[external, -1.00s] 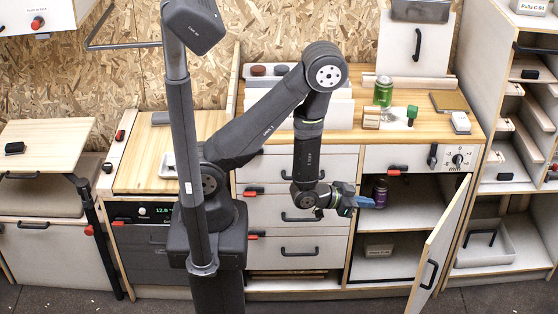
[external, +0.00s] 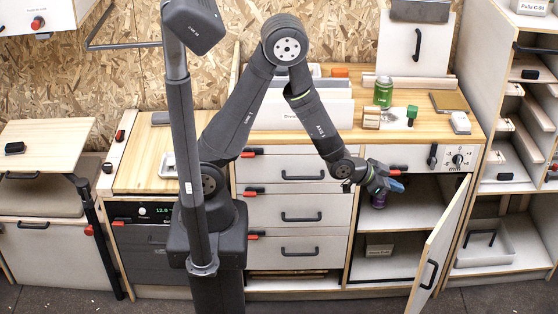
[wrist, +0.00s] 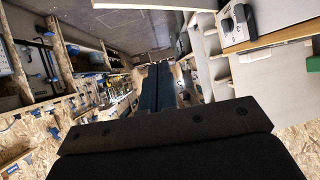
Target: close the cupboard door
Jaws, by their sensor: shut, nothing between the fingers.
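The cupboard door (external: 438,243) stands open at the lower right, hinged on the cupboard's right side and swung out toward the camera. It has a black bar handle (external: 429,273) low on its face. The open cupboard (external: 397,220) shows a purple can on its upper shelf, partly hidden by my gripper, and a grey box (external: 379,246) on its floor. My gripper (external: 398,181) is shut and empty in front of the cupboard's upper part, left of the door and apart from it. In the wrist view its dark blue fingers (wrist: 157,88) lie together.
The counter above holds a green can (external: 383,91), a green-topped item (external: 411,115) and a small wooden block (external: 371,117). A knob panel (external: 458,158) sits above the cupboard. Open shelving (external: 500,215) stands right of the door. Drawers (external: 298,208) are to the left.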

